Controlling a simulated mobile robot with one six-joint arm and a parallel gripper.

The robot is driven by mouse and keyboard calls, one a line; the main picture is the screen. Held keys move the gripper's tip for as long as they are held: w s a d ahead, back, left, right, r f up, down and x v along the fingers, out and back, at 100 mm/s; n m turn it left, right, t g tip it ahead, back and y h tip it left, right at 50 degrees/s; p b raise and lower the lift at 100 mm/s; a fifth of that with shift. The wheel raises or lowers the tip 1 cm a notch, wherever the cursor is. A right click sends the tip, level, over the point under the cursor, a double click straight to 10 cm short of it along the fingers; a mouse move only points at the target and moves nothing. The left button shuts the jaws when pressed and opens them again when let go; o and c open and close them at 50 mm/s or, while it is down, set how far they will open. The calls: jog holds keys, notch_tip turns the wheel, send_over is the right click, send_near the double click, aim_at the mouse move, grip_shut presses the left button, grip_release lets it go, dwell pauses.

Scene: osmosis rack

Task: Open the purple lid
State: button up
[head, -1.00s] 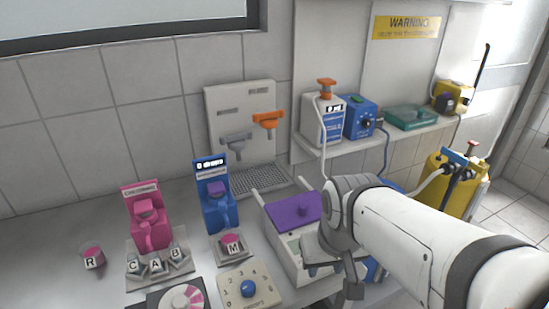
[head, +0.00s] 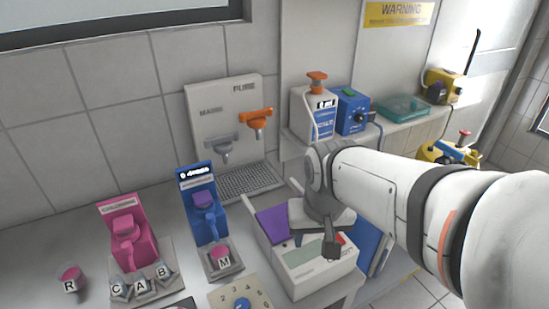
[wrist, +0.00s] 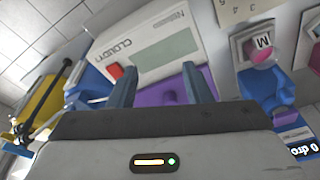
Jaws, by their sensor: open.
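The purple lid (head: 272,224) lies flat on the back part of a white box (head: 305,272) on the counter. My gripper (head: 325,236) is over the box and hides the right part of the lid and its knob in the head view. In the wrist view, my gripper (wrist: 158,76) is open, its two blue-grey fingers on either side of the purple lid (wrist: 172,84). A rounded purple knob (wrist: 170,97) shows low between the fingers, partly hidden by the gripper body. I cannot tell whether the fingers touch it.
A blue dispenser (head: 206,212) and the M cup (head: 221,254) stand left of the box. A pink dispenser (head: 128,235) is farther left. Behind is a tap panel (head: 226,125); a shelf with a white bottle (head: 314,112) is at back right.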

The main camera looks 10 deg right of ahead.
jog(key=w+r+m+p, duration=0.1)
jog(key=w+p, duration=0.1)
jog(key=w, duration=0.1)
jog(key=w+r+m+g+p, duration=0.1)
jog(key=w+p, duration=0.1)
jog(key=w, duration=0.2)
jog(key=w+r+m+g+p, duration=0.1)
jog(key=w+m+p, duration=0.1)
jog(key=w, duration=0.2)
jog(key=shift+w+a+r, duration=0.1)
jog(key=shift+w+r, duration=0.05)
jog(key=shift+r, duration=0.1)
jog(key=shift+w+f, duration=0.2)
jog(key=shift+f, duration=0.05)
notch_tip(320, 180, down, 8)
jog(key=shift+r+p, duration=0.25)
jog(key=shift+p, duration=0.15)
jog(key=shift+c, duration=0.5)
grip_shut()
